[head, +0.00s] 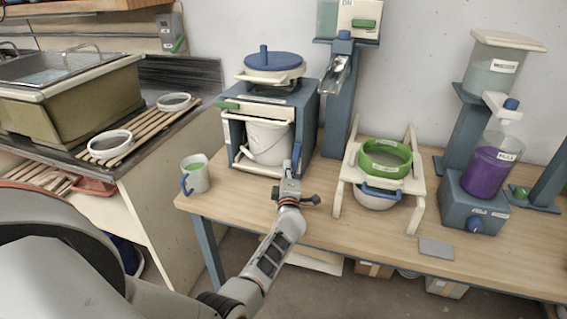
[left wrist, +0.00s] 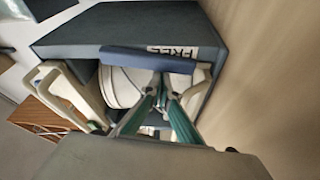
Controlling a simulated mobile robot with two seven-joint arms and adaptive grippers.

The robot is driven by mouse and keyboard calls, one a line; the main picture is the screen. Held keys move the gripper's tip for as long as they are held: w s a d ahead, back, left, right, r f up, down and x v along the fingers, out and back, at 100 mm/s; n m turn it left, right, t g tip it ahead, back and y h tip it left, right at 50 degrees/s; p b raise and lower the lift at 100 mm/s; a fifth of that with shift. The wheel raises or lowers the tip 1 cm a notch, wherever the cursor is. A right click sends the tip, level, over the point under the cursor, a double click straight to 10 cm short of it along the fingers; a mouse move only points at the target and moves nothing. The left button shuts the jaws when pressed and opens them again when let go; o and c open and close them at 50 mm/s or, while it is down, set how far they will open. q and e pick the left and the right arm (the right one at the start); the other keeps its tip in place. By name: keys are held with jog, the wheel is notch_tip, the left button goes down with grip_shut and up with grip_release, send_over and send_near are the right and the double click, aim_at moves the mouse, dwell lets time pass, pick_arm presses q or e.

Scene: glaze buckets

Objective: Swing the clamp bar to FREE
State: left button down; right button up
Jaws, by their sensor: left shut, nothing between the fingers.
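The blue press frame (head: 306,115) stands at the table's back left, with a white bucket (head: 268,142) inside. A cream bar (head: 262,110) crosses its front, with a green piece at its left end. A blue handle bar (head: 296,157) stands upright at the frame's right side. In the left wrist view this blue bar (left wrist: 130,56) lies across the picture and partly covers a FREE label (left wrist: 190,50). My left gripper (head: 291,174) is shut and empty, its fingertips (left wrist: 162,78) right beside the bar. I cannot tell whether they touch. My right gripper is not in view.
A mug (head: 195,174) stands left of the press. A cream stand (head: 343,176) with a green ring (head: 385,158) is to the right. A purple container (head: 487,172) stands farther right. A grey plate (head: 436,249) lies near the front edge.

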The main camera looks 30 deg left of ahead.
pick_arm(q)
jog(key=shift+w+d+f, duration=0.15)
jog(key=shift+d+f, duration=0.05)
jog(key=shift+d, duration=0.6)
jog(key=shift+a, duration=0.1)
